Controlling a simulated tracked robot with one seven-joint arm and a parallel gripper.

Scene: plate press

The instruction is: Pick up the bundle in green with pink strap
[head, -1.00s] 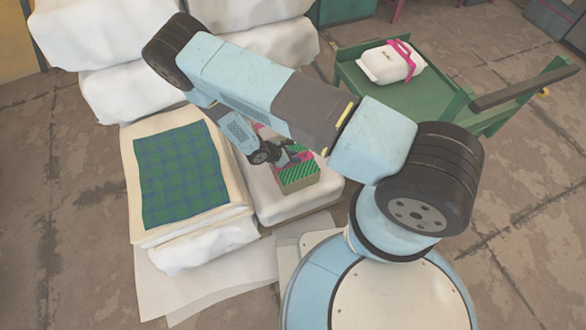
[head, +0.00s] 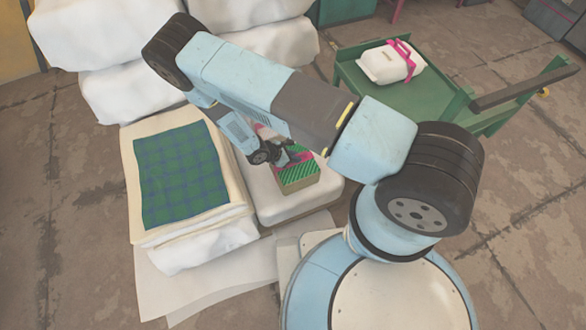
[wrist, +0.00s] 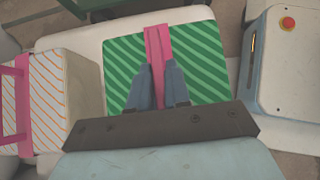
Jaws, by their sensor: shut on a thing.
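The green striped bundle (head: 299,177) with a pink strap rests on a white padded block, partly hidden by my arm and gripper in the head view. In the wrist view the bundle (wrist: 205,60) lies straight below, with its pink strap (wrist: 158,45) running between my fingers. My gripper (wrist: 158,72) is shut on the pink strap at the top of the bundle. The fingertips touch or nearly touch the bundle's top. I cannot see a gap under the bundle.
An orange-striped bundle with a pink strap (wrist: 50,100) stands to the left in the wrist view. A green cart (head: 425,98) carries a white bundle (head: 390,64) with a pink strap. Plaid cloth (head: 180,172) lies on a stack at left. White sacks (head: 105,40) stand behind.

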